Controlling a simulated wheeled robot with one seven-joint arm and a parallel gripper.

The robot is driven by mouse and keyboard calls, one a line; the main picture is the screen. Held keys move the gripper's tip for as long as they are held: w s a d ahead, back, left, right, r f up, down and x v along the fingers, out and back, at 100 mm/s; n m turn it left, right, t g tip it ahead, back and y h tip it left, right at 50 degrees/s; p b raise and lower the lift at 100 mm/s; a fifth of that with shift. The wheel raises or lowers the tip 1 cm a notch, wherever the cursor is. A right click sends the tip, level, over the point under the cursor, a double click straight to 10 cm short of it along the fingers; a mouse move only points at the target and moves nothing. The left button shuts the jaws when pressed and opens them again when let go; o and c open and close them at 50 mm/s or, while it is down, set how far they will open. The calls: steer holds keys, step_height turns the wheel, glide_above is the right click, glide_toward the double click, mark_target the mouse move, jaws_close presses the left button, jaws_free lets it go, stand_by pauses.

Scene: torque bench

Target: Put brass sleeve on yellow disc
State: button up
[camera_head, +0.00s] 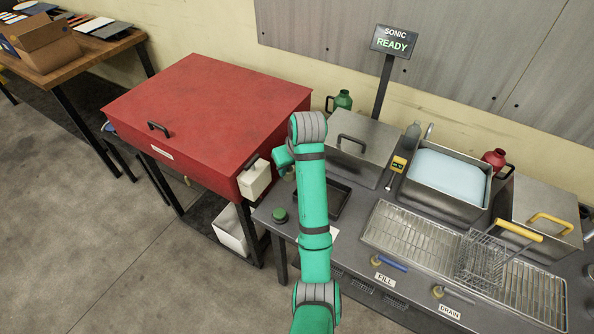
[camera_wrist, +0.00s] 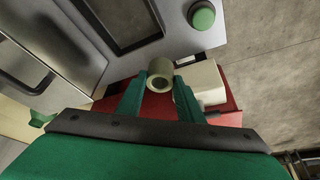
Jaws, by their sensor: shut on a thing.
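A short pale brass sleeve (camera_wrist: 159,68) with a round hole in its end shows in the wrist view. It sits between the fingertips of my gripper (camera_wrist: 160,85), which is shut on it. In the head view my gripper is largely hidden behind my own arm, beside the right side of the red cabinet, and I cannot make out the sleeve there. I see no yellow disc in either view.
A red cabinet (camera_head: 205,95) with a white box (camera_head: 255,179) on its side stands left of the bench. The bench holds a green button (camera_head: 279,215), a dark tray (camera_head: 338,202), a lidded metal tank (camera_head: 357,150), a liquid-filled basin (camera_head: 447,175) and a wire basket (camera_head: 480,262).

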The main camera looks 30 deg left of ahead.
steer(key=w+f, duration=0.2)
steer(key=w+a+f, duration=0.1)
steer(key=w+f, duration=0.4)
steer(key=w, duration=0.1)
steer(key=shift+a+f, duration=0.3)
steer(key=shift+a, duration=0.1)
steer(key=shift+f, duration=1.4)
steer(key=shift+f, duration=0.1)
steer(key=o, duration=1)
steer(key=shift+f, duration=0.1)
